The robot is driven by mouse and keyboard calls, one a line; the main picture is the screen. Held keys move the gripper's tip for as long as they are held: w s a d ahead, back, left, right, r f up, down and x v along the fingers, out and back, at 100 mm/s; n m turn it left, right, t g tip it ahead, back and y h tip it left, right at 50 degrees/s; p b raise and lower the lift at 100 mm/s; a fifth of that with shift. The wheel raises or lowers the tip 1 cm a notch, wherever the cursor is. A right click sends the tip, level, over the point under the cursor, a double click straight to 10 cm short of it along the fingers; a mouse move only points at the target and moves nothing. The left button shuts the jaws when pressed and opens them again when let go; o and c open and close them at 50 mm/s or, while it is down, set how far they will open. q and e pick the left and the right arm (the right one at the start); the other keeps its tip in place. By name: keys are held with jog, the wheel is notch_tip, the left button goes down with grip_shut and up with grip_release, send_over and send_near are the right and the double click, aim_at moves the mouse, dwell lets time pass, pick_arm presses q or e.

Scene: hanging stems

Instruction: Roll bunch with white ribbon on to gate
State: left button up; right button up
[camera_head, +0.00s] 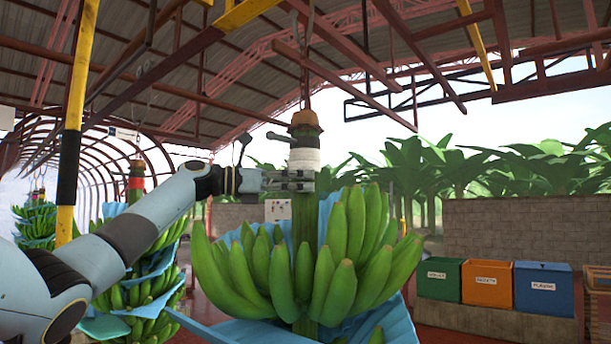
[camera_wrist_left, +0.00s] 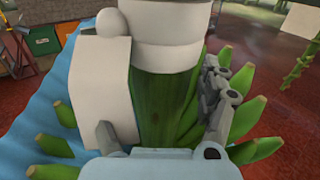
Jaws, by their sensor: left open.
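The bunch (camera_head: 345,235) of green bananas hangs in front of me from an overhead hook, its thick stem upright, with blue sheeting between the fruit. The white ribbon (camera_head: 304,158) is wrapped round the stem near the top; in the left wrist view the ribbon (camera_wrist_left: 165,50) has a loose end hanging at the left. My left gripper (camera_head: 298,181) is open at the stem just below the ribbon. In the left wrist view its fingers stand either side of the green stem (camera_wrist_left: 165,110); whether they touch it I cannot tell. I cannot make out a gate. My right gripper is not in view.
Another bunch with a red ribbon (camera_head: 136,183) hangs at the left, behind my left arm. A yellow and black post (camera_head: 69,150) stands at the left. Green, orange and blue bins (camera_head: 543,289) stand at the right before a block wall (camera_head: 520,230). Roof beams cross above.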

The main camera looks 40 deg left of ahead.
pick_arm(q)
jog(key=shift+x, duration=0.8)
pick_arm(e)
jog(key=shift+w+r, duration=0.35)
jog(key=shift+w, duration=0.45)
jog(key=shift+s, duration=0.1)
